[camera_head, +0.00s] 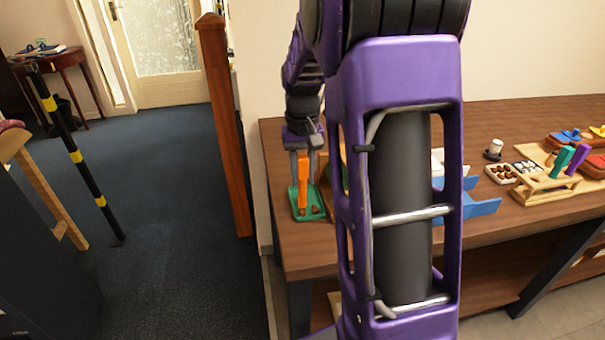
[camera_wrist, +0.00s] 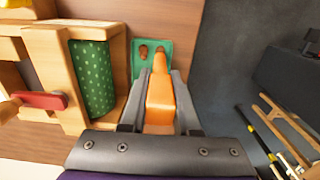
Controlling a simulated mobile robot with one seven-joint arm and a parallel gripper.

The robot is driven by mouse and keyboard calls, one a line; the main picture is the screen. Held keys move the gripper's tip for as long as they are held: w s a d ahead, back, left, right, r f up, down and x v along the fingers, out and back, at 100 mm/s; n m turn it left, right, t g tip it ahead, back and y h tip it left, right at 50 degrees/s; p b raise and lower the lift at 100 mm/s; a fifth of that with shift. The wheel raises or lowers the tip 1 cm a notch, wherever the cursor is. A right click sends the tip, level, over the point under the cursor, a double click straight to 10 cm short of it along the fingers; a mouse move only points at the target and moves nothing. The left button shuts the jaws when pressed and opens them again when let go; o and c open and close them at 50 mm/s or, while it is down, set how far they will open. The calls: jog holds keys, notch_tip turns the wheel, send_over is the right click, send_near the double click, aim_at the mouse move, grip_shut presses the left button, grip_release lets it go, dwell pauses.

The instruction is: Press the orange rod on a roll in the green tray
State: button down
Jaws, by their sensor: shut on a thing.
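My gripper (camera_head: 303,158) is shut on the orange rod (camera_head: 303,188), with one finger on each side of it. The wrist view also shows my gripper (camera_wrist: 159,98) around the orange rod (camera_wrist: 160,88). The rod points down into the green tray (camera_head: 318,203) at the table's left end. In the wrist view the green tray (camera_wrist: 138,70) holds two brown rolls, a left one (camera_wrist: 143,53) and a right one (camera_wrist: 160,49). The rod's narrow tip overlaps the lower part of the right roll there. I cannot tell whether it touches.
A wooden frame with a green dotted roller (camera_wrist: 92,80) and a red handle (camera_wrist: 42,100) stands left of the tray in the wrist view. A wooden rack with colored pegs (camera_head: 550,185) stands further right on the table. The table's left edge is close to the tray.

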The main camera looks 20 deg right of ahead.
aim_at(302, 157)
jog(key=shift+f+b, duration=0.55)
jog(key=shift+f, duration=0.55)
dwell(1.6)
jog(key=shift+r, duration=0.15)
jog(key=shift+r+p, duration=2.85)
jog(key=shift+r, duration=0.6)
